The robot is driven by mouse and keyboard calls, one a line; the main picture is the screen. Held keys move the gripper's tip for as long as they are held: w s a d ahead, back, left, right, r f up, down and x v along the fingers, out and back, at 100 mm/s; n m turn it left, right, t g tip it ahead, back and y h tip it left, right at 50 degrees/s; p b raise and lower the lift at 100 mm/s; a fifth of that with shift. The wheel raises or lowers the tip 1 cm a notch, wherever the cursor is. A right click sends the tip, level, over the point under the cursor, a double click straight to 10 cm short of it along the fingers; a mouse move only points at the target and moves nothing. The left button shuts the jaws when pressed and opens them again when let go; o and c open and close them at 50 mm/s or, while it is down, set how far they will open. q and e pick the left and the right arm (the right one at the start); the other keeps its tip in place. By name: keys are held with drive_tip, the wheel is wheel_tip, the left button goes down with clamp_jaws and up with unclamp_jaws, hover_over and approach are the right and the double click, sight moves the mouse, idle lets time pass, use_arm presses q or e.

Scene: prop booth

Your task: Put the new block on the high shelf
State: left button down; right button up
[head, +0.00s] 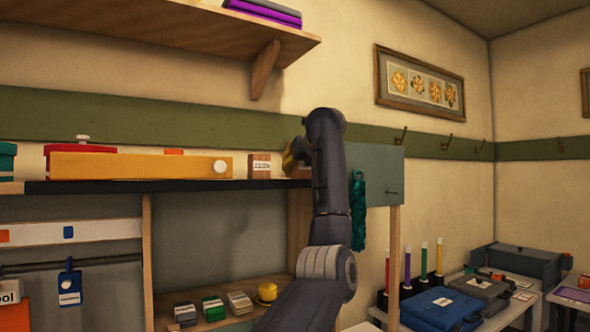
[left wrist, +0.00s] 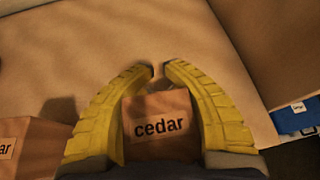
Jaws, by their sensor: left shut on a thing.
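My left gripper (head: 298,156) is at the right end of the dark-edged shelf (head: 130,187), its yellow fingers mostly hidden behind my arm in the head view. In the left wrist view the yellow fingers (left wrist: 160,70) are closed around a brown wooden block labelled "cedar" (left wrist: 160,108). The head view does not clearly show this block or whether it touches the shelf. A similar labelled wooden block (head: 260,166) stands on the shelf just left of the gripper. It also shows at the left of the wrist view (left wrist: 32,145), apart from the held block. My right gripper is not in view.
A long yellow box (head: 130,166) lies on the shelf left of the standing block. A higher wooden shelf (head: 160,32) with a bracket (head: 264,70) holds purple items (head: 262,12). A grey panel (head: 376,172) and teal hanging cloth (head: 357,210) are close right of my arm.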

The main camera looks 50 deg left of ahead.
use_arm(q)
drive_tip(key=c, duration=1.9)
unclamp_jaws()
drive_tip(key=shift+f, duration=0.1)
drive_tip(key=o, duration=0.8)
drive_tip(key=shift+d+r, duration=0.15)
drive_tip(key=shift+r, duration=0.05)
drive_tip(key=v, duration=1.1)
drive_tip(key=shift+s+d+r, duration=0.1)
drive_tip(key=shift+d+r, duration=0.15)
drive_tip(key=shift+d, duration=0.05)
